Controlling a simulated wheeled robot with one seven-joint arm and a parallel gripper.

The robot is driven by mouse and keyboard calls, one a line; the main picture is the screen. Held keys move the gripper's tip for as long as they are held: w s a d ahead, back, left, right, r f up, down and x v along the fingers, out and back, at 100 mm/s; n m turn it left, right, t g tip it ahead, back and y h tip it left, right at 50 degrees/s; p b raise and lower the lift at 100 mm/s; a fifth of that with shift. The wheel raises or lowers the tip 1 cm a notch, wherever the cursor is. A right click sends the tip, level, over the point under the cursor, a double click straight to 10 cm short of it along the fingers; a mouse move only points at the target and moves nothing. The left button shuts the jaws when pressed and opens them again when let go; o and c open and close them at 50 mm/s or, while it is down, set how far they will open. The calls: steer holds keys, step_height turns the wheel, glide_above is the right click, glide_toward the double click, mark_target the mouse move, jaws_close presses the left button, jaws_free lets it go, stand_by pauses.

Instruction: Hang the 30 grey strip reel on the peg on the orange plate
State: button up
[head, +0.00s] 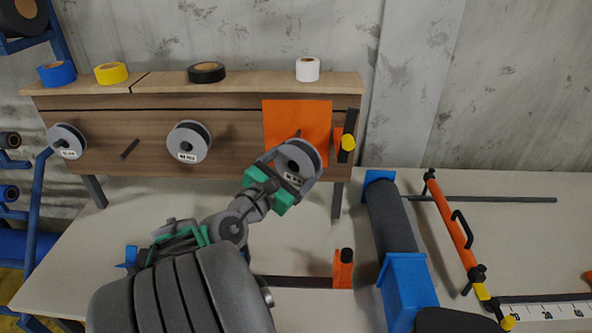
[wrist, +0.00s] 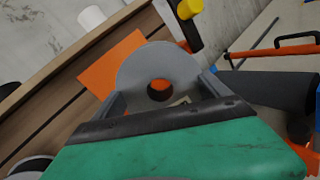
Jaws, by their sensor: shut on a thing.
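My gripper (head: 279,187) is shut on a grey strip reel (head: 303,157) with a label too small to read for certain. The reel is held in front of the lower part of the orange plate (head: 296,117) on the wooden board. In the wrist view the grey reel (wrist: 150,68) stands between the fingers, with its dark centre hole showing and the orange plate (wrist: 108,62) behind it. The tip of a dark peg (head: 298,133) shows just above the reel; the rest is hidden. I cannot tell whether the reel touches the peg.
Two other grey reels, a left one (head: 66,141) and a middle one (head: 189,142), hang on the board, with a bare peg (head: 130,149) between them. Tape rolls stand on top. A yellow-capped orange tool (head: 347,143) is right of the plate. A dark roller (head: 392,215) lies on the table.

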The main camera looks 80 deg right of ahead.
steer(key=shift+w+d+f+b, duration=0.15)
steer(key=shift+d+b, duration=0.1)
steer(key=shift+d, duration=0.35)
steer(key=shift+w+d+b, duration=0.1)
steer(key=shift+d+b, duration=0.1)
steer(key=shift+d, duration=0.4)
steer(key=shift+w+d, duration=0.1)
steer(key=shift+d, duration=0.15)
steer(key=shift+c, duration=0.9)
steer(key=shift+w+d+b, duration=0.25)
steer(key=shift+d+b, duration=0.15)
steer(key=shift+d, duration=0.75)
steer(key=shift+w+d+b, duration=0.2)
steer(key=shift+d+b, duration=0.15)
steer(key=shift+d, duration=0.75)
steer(key=shift+w+d, duration=0.1)
steer(key=shift+d, duration=0.2)
steer(key=shift+c, duration=0.6)
steer(key=shift+w+d+f+p, duration=0.15)
steer(key=shift+d+p, duration=0.2)
steer(key=shift+d, duration=0.45)
steer(key=shift+f, duration=0.2)
